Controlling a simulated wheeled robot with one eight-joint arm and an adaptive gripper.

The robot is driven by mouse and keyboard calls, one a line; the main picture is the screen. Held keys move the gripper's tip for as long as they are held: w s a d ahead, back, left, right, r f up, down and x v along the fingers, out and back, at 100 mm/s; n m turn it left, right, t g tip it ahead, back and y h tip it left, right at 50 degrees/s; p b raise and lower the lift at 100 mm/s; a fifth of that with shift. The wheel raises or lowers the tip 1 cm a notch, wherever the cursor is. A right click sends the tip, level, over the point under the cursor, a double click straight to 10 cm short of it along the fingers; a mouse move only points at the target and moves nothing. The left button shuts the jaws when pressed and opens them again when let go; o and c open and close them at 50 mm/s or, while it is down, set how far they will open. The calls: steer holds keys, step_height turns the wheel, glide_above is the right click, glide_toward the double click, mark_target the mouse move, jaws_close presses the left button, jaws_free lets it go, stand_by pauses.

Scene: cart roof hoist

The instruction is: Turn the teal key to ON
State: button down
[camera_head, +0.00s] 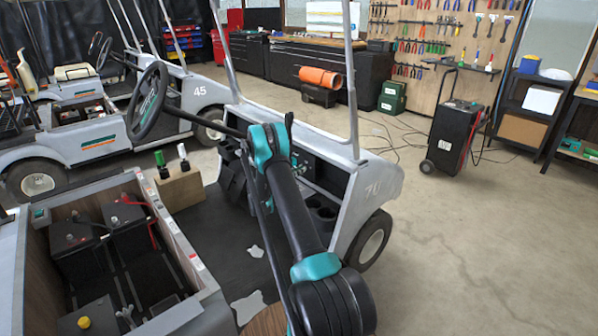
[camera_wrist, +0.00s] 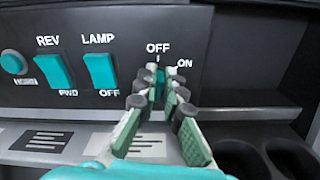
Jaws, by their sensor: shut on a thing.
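The teal key (camera_wrist: 158,83) sits in the dash panel (camera_wrist: 190,52) below the OFF label, with ON printed to its right. The key looks upright, in line with the OFF mark. My gripper (camera_wrist: 160,92) is shut on the key, with a fingertip on either side. The fingers hide most of the key and its lower part.
Left of the key are a teal REV/FWD rocker (camera_wrist: 55,70), a teal LAMP rocker (camera_wrist: 101,70) and a round horn button (camera_wrist: 13,63). A ledge (camera_wrist: 60,139) runs below the panel. Cup holders (camera_wrist: 290,158) are at lower right. The steering wheel (camera_head: 147,100) stands left of my arm.

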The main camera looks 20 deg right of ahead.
steer(key=shift+s+d+f+m, duration=0.1)
steer(key=shift+s+m, duration=0.05)
steer(key=shift+m, duration=1.45)
steer(key=shift+s+a+f+m, duration=0.1)
steer(key=shift+f+m, duration=0.05)
steer(key=shift+m, duration=1.45)
steer(key=shift+s+d+f+m, duration=0.1)
steer(key=shift+s+m, duration=0.05)
steer(key=shift+m, duration=1.45)
steer(key=c, duration=1.6)
jaws_free()
steer(key=shift+c, duration=0.2)
steer(key=v, duration=1.2)
